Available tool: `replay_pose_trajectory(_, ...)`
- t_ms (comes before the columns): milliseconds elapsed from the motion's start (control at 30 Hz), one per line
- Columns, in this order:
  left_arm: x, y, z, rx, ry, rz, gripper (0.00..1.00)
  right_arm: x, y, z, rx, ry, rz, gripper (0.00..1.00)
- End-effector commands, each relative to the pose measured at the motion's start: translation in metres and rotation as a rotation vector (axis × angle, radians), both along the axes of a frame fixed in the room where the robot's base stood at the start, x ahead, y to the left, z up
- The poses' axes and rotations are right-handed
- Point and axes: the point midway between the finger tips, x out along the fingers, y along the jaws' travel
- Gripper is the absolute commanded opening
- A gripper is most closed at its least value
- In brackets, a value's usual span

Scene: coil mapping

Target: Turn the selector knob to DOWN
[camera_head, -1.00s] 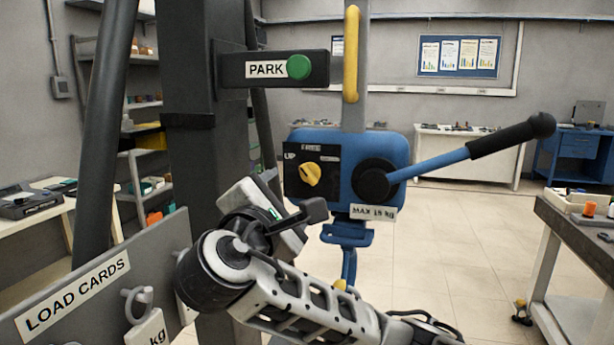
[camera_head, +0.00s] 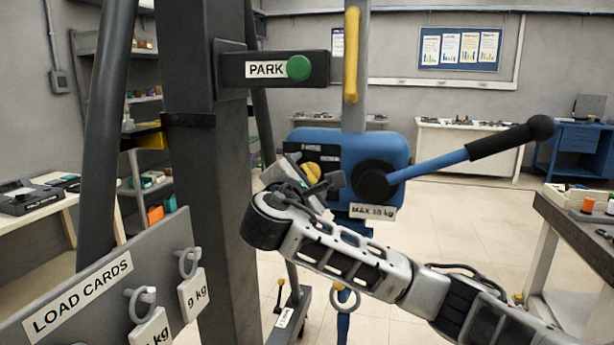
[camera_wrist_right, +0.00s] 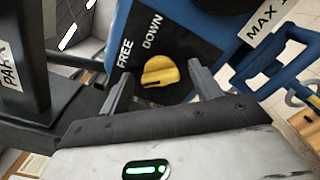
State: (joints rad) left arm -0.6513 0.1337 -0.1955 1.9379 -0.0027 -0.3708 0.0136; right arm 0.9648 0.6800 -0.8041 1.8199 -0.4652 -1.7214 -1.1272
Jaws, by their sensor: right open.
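The yellow selector knob (camera_head: 312,171) sits on a black plate on the front of the blue hoist box (camera_head: 388,146). My right gripper (camera_head: 318,184) is in front of it and partly hides it in the head view. In the right wrist view the knob (camera_wrist_right: 160,71) lies between the two spread fingers of my open gripper (camera_wrist_right: 160,76), with gaps at both sides. The labels FREE (camera_wrist_right: 125,53) and DOWN (camera_wrist_right: 152,32) show on the plate there. The UP label is not readable now. I cannot tell surely which label the knob points to. My left gripper is out of view.
A blue lever (camera_head: 440,163) with a black grip sticks out right from the box. A grey post (camera_head: 200,190) with a PARK arm (camera_head: 272,69) stands left. The LOAD CARDS board (camera_head: 100,300) is at lower left. A workbench (camera_head: 580,235) is at right.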

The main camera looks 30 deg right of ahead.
Motion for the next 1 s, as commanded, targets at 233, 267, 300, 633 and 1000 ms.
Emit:
replay_pose_trajectory(233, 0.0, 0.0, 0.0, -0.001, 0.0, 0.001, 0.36, 0.0, 0.0, 0.0, 0.0, 0.0, 0.0, 0.19)
replay_pose_trajectory(267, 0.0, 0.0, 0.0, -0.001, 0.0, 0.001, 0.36, 0.0, 0.0, 0.0, 0.0, 0.0, 0.0, 0.19)
replay_pose_trajectory(300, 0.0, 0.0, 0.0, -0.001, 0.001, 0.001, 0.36, 0.0, 0.0, 0.0, 0.0, 0.0, 0.0, 0.19)
replay_pose_trajectory(633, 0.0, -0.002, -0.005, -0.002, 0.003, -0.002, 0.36, 0.0, 0.0, -0.002, 0.052, -0.059, 0.0, 0.19)
replay_pose_trajectory(1000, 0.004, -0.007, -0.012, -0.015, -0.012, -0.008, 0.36, -0.001, 0.001, -0.005, 0.248, -0.284, -0.001, 0.19)
